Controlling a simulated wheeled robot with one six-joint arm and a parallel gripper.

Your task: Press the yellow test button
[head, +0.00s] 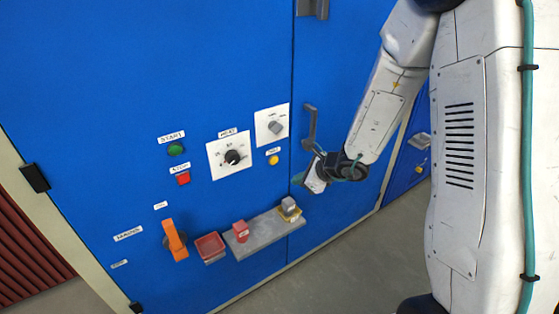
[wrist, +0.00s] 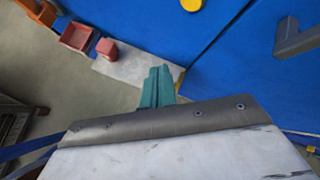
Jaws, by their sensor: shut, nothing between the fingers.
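The yellow test button (head: 273,160) is a small round knob on the blue panel, below the label marked TEST and the right-hand dial. In the wrist view the yellow button (wrist: 192,4) shows at the top edge, partly cut off. My gripper (head: 298,179) is to the right of the button and slightly lower in the head view, apart from it. In the wrist view its teal fingers (wrist: 158,72) are together with nothing between them, below the button in the picture.
A grey handle (head: 309,127) juts out near my gripper. A grey shelf (head: 265,234) below holds a red block (head: 241,231) and a grey-and-yellow block (head: 289,208). A red tray (head: 209,246), orange lever (head: 174,240), green start button (head: 176,149) and red stop button (head: 183,179) are left.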

